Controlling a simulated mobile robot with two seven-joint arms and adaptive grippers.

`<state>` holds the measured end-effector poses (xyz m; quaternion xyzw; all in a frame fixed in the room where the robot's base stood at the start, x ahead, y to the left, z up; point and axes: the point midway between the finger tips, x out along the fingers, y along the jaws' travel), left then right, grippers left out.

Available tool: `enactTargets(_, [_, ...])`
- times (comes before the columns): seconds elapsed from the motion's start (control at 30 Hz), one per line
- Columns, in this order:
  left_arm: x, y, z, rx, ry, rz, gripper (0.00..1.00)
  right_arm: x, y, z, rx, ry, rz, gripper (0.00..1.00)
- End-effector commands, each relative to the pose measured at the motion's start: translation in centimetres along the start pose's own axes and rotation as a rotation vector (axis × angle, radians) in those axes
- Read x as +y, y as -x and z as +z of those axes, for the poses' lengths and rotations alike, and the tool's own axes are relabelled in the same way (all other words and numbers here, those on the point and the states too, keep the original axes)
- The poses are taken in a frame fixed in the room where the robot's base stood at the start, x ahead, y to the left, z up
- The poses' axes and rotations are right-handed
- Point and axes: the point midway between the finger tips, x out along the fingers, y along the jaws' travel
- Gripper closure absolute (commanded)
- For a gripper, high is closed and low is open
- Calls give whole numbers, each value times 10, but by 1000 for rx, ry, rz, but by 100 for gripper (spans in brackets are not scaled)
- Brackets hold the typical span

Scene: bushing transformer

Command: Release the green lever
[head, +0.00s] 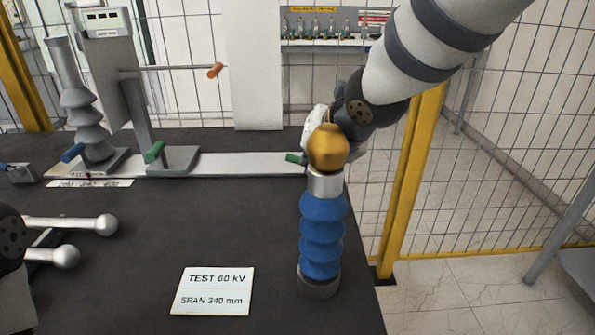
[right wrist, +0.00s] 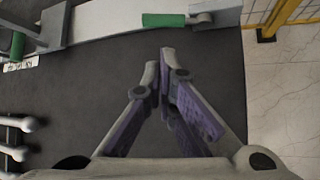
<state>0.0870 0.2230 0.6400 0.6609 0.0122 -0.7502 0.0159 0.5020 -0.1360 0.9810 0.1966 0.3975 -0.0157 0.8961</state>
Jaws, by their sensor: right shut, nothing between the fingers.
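A green lever handle (head: 296,158) sits at the right end of the pale rail (head: 235,165). In the right wrist view this green handle (right wrist: 164,20) lies sideways across the rail, above my fingertips. A second green handle (head: 154,151) tilts up from a grey base further left, and it also shows in the right wrist view (right wrist: 17,45). My right gripper (right wrist: 166,58) is shut and empty, with visible space in the picture between its tips and the handle. In the head view the gold ball partly hides it. Dark parts of my left arm show at the left edge; its fingers cannot be made out.
A blue ribbed bushing (head: 322,235) with a gold ball (head: 328,148) stands at the right table edge, close to my right arm. Silver ball-ended rods (head: 75,223) lie left. A blue handle (head: 73,153) and an orange-tipped rod (head: 215,70) stand behind. A label card (head: 212,291) lies front centre.

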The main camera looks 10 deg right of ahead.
Motion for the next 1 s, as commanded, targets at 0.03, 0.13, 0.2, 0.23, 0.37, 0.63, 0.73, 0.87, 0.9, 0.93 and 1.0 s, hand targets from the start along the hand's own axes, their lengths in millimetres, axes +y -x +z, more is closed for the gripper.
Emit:
enactTargets(0.03, [0,0,0,0,0,0,60,0,0,0,0,-1,0,100])
enactTargets(0.13, [0,-2,1,-6,0,0,60,-1,-8,-1,3,-2,-2,100])
enactTargets(0.2, [0,-4,3,-13,0,0,60,-1,-20,-2,4,-2,-2,100])
enactTargets(0.23, [0,-5,4,-17,0,0,60,-2,-27,-2,6,-2,-2,100])
enactTargets(0.37, [-1,-15,13,-55,0,-2,60,-3,-58,-5,12,-3,-5,100])
enactTargets(0.63, [-1,-27,22,-95,1,-3,60,-2,-96,-3,5,-3,-3,100])
enactTargets(0.73, [-1,-28,23,-97,1,-4,60,-1,-100,-1,1,-3,-1,100])
enactTargets(0.87, [-1,-27,23,-96,1,-4,60,-1,-100,0,-1,-3,0,100])
enactTargets(0.9, [-1,-27,23,-96,1,-4,60,-1,-100,0,-2,-3,0,100])
enactTargets(0.93, [-1,-27,22,-95,1,-4,60,-1,-100,1,-2,-3,0,100])
enactTargets(1.0, [-1,-27,22,-95,1,-4,60,0,-100,1,-2,-2,0,100])
